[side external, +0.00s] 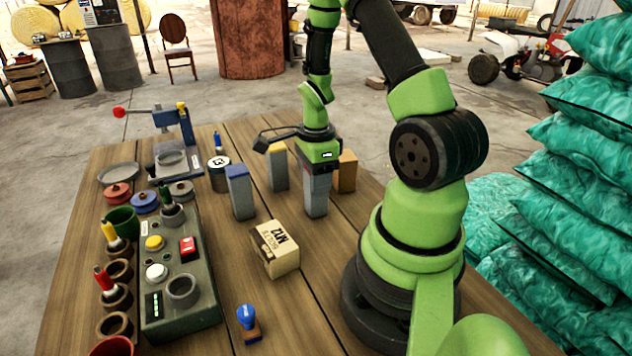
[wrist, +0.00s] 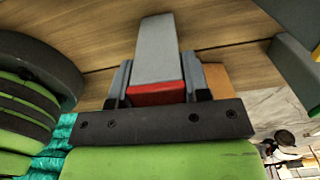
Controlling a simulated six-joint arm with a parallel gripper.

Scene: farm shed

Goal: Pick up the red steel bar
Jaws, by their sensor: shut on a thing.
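The red steel bar (wrist: 156,50) is a grey bar with a red end. In the wrist view it stands between the two fingers of my gripper (wrist: 158,84), with its red end nearest the palm. My gripper is shut on it. In the side external view my gripper (side external: 317,170) points down at the table, and the grey lower part of the bar (side external: 316,204) shows below it. The red end is hidden there. I cannot tell whether the bar's foot touches the table.
A blue-topped bar (side external: 241,193) and a yellow-topped bar (side external: 278,168) stand to the left. An orange block (side external: 347,171) is close on the right. A cardboard box (side external: 276,250) lies in front. A green control box (side external: 178,275) and a blue-handled stamp (side external: 248,322) are nearer the camera.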

